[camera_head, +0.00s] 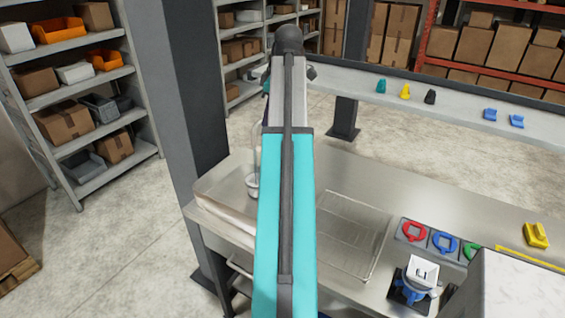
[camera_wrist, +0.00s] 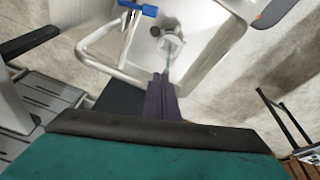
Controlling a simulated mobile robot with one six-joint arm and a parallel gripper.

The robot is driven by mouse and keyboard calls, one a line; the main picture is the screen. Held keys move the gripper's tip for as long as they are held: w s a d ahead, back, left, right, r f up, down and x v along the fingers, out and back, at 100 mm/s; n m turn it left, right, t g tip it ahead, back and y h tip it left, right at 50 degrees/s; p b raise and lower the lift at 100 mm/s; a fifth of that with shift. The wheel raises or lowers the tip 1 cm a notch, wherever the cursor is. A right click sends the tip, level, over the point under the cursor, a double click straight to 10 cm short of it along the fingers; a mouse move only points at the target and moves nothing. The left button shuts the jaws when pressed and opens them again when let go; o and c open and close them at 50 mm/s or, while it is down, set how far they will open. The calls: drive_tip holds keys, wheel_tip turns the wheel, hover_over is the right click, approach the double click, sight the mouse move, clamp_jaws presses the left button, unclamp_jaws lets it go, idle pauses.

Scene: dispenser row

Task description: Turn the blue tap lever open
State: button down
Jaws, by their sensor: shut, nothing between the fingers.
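The blue tap lever (camera_wrist: 138,8) shows at the top of the wrist view, on a bent metal tap pipe (camera_wrist: 131,50). My gripper (camera_wrist: 163,80) shows as dark fingers in the middle of the wrist view, shut and empty. The lever lies above and left of the fingertips in that picture, apart from them. A pale cup (camera_wrist: 172,42) is close to the fingertips; it seems to show in the head view too (camera_head: 252,187), just left of my arm.
The metal counter (camera_head: 345,183) carries a wire rack (camera_head: 350,235), red (camera_head: 413,231) and blue (camera_head: 445,243) rings, a yellow piece (camera_head: 536,236) and a white-topped device (camera_head: 422,270). A dark post (camera_head: 180,100) stands left. A raised shelf (camera_head: 455,106) runs behind.

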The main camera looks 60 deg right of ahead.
drive_tip(key=s+d+f+m+b, duration=0.1)
drive_tip(key=d+f+b, duration=0.2)
drive_tip(key=d+f, duration=0.3)
drive_tip(key=shift+s+d+f+t+y, duration=0.15)
drive_tip(key=shift+d+f+t+y, duration=0.15)
drive_tip(key=shift+f, duration=0.6)
drive_tip(key=shift+a+f, duration=0.1)
wheel_tip(320, 180, down, 9)
drive_tip(key=p, duration=0.4)
drive_tip(key=shift+s+p, duration=0.25)
drive_tip(key=shift+p, duration=0.05)
drive_tip(key=shift+f, duration=0.15)
